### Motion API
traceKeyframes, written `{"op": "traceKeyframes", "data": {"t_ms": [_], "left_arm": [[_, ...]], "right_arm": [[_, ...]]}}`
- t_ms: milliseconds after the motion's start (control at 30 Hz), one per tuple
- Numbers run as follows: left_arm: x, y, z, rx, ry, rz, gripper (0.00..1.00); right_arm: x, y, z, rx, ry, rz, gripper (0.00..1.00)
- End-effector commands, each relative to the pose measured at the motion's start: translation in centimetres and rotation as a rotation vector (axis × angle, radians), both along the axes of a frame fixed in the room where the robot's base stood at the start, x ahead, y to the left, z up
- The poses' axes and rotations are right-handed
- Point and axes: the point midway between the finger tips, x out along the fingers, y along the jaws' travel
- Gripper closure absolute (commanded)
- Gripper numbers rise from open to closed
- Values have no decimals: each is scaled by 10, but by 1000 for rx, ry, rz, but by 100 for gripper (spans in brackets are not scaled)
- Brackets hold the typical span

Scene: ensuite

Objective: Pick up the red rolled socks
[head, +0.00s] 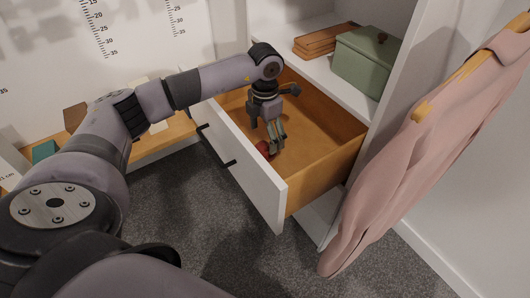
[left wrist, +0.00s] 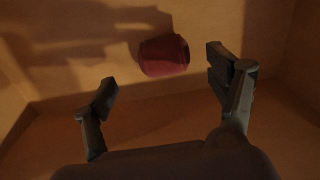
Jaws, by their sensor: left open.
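The red rolled socks (head: 263,149) lie in the open drawer (head: 325,150), close to its white front panel. In the head view my left gripper partly hides them. In the left wrist view the socks (left wrist: 164,55) are a dark red roll on the drawer's wooden floor, ahead of the fingertips and between their lines. My left gripper (head: 275,143) points down into the drawer, and its fingers (left wrist: 163,76) are apart with nothing between them. I cannot tell its exact height above the socks. My right gripper is in neither view.
The drawer's walls and white front (head: 245,165) with a black handle surround the gripper. A shelf above holds a green box (head: 366,62) and a wooden item (head: 325,40). A pink garment (head: 425,140) hangs at the right. Grey carpet (head: 210,225) lies clear below.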

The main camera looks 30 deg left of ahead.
Motion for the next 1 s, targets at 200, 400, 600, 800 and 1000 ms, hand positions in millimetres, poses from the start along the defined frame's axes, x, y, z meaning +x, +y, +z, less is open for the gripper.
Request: {"op": "traceKeyframes", "data": {"t_ms": [200,400,600,800,1000], "left_arm": [[-4,-2,-25,1,4,-1,20],[-4,-3,-50,-1,0,0,20],[-4,-3,-51,0,0,0,20],[-4,-3,-51,0,0,0,31],[-4,-3,-51,0,0,0,45]], "right_arm": [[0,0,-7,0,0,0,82],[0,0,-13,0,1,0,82],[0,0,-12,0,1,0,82],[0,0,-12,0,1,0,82],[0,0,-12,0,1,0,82]]}}
